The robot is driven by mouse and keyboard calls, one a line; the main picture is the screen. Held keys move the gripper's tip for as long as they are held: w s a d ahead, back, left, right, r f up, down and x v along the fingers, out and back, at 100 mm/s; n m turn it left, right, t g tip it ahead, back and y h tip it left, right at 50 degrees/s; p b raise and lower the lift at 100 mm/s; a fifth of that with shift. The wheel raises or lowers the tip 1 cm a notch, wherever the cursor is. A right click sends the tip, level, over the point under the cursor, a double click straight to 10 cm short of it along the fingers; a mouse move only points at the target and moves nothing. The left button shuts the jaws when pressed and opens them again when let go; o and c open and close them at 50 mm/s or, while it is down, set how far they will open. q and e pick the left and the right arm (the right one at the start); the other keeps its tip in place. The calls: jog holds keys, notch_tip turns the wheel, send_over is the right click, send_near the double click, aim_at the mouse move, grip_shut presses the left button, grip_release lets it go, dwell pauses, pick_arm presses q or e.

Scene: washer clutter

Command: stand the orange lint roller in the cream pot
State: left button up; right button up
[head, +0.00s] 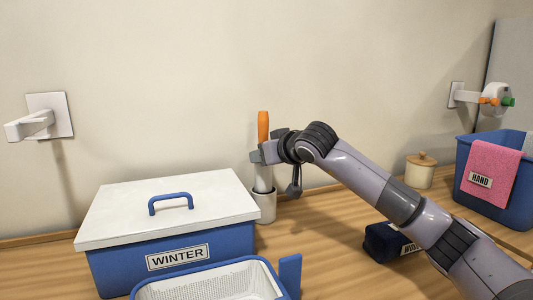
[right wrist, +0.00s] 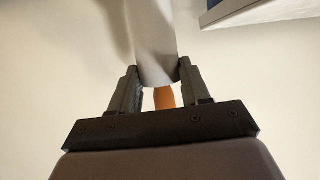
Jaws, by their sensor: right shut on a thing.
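The lint roller has an orange handle (head: 263,126) pointing up and a white roller part (head: 262,180) pointing down. My right gripper (head: 262,153) is shut on it, around its middle, at the back of the counter. In the right wrist view, the white roller part (right wrist: 152,40) lies between my right gripper's fingers (right wrist: 157,76), with the orange handle (right wrist: 163,97) behind. The pale cream pot (head: 266,208) stands upright directly below. The roller looks nearly upright, its lower end inside the pot's rim; how deep it sits is hidden. My left gripper is not in view.
A blue WINTER box (head: 200,256) with a white lid stands just left of the pot. A blue basket (head: 262,268) is in front. A dark blue folded item (head: 384,243), a lidded jar (head: 420,173) and a blue bin (head: 511,204) with a pink towel are on the right.

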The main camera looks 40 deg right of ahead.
aim_at(268, 172)
jog(key=shift+f+b, duration=1.35)
jog(key=shift+f, duration=0.95)
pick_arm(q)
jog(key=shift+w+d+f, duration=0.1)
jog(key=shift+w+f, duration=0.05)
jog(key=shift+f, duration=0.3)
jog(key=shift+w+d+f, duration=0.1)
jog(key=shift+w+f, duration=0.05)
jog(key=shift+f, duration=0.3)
pick_arm(e)
jog(key=o, duration=1)
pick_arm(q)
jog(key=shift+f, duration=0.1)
